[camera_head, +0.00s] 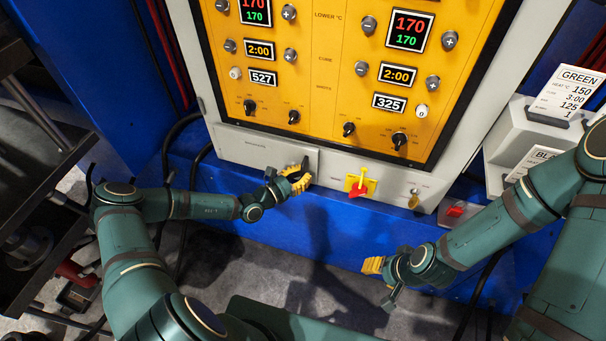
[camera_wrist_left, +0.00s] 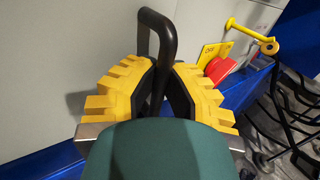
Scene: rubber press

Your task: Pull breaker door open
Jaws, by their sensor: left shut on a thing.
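The breaker door (camera_head: 250,146) is a light grey panel low on the control cabinet, below the orange face. It looks shut in the head view. Its black bar handle (camera_wrist_left: 158,35) stands out from the grey door in the left wrist view. My left gripper (camera_head: 297,179) is at the right end of the door. In the left wrist view my left gripper (camera_wrist_left: 164,88) has its yellow toothed fingers on either side of the handle, shut on it. My right gripper (camera_head: 373,266) hangs low in front of the blue base, apart from the door; its jaw opening is unclear.
A red and yellow rotary switch (camera_head: 359,187) sits just right of the door, close to my left gripper. A key switch (camera_head: 413,200) is further right. A grey holder with cards (camera_head: 528,125) stands at right. A dark shelf (camera_head: 40,180) stands at left.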

